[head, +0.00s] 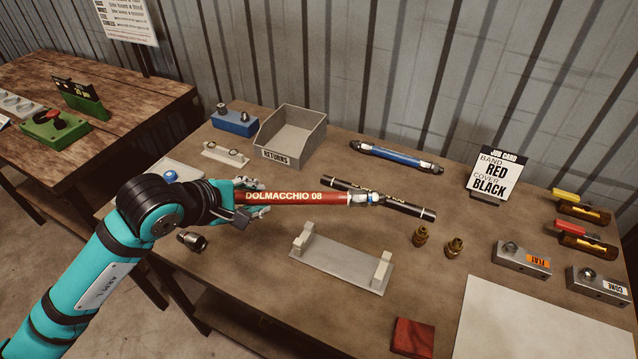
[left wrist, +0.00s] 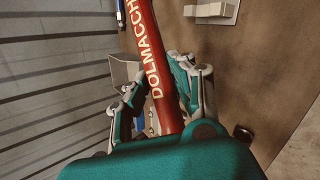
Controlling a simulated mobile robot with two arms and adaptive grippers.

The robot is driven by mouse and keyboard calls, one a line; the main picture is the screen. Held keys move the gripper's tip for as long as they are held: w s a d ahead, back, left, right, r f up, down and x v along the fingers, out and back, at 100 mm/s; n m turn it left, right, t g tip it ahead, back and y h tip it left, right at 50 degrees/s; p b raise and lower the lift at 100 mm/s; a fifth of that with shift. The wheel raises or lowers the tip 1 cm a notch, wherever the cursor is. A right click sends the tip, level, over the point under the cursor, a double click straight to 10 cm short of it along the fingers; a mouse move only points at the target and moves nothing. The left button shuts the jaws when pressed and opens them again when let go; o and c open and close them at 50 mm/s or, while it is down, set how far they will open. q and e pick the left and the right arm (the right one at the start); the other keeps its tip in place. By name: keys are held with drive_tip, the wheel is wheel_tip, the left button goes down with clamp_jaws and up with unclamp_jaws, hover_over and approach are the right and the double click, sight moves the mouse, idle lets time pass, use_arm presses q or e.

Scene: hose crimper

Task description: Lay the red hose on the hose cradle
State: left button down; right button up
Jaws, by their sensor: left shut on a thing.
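The red hose (head: 300,198), lettered DOLMACCHIO 08, is held roughly level above the table by my left gripper (head: 254,197). The gripper is shut on its left part. The hose also shows between the fingers in the left wrist view (left wrist: 160,75), running up out of the picture. Its right end has a metal fitting and overlaps the black hose in the head view. The hose cradle (head: 340,262), a grey plate with an upright block at each end, stands empty in front of the hose. Part of it shows in the left wrist view (left wrist: 215,12). My right gripper is not in view.
A black hose (head: 400,204) and a blue hose (head: 395,156) lie behind the cradle. The returns bin (head: 310,150) stands at the back left. Brass fittings (head: 420,236) are right of the cradle. A red block (head: 412,338) lies near the front edge.

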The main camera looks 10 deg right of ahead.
sight(287, 196)
use_arm(q)
drive_tip(key=d+m+p, duration=0.1)
drive_tip(key=d, duration=0.1)
drive_tip(key=d+m+g+h+p, duration=0.1)
drive_tip(key=d, duration=0.1)
drive_tip(key=s+d+m+g+h+p, duration=0.1)
drive_tip(key=d, duration=0.1)
drive_tip(key=shift+r, duration=0.3)
drive_tip(key=shift+m+g+h, duration=0.5)
drive_tip(key=shift+m+g, duration=0.1)
drive_tip(key=shift+m, duration=0.2)
drive_tip(key=d+p, duration=0.1)
drive_tip(key=d, duration=0.1)
drive_tip(key=s+d+p, duration=0.1)
drive_tip(key=d, duration=0.1)
drive_tip(key=shift+s+f, duration=0.1)
drive_tip(key=shift+f, duration=0.05)
drive_tip(key=shift+s+d+f+m+p, duration=0.15)
drive_tip(key=shift+d+m, duration=0.05)
drive_tip(key=shift+d, duration=0.15)
drive_tip(key=shift+s+d+f+m+p, duration=0.1)
drive_tip(key=shift+d+f+m+p, duration=0.1)
drive_tip(key=shift+d, duration=0.1)
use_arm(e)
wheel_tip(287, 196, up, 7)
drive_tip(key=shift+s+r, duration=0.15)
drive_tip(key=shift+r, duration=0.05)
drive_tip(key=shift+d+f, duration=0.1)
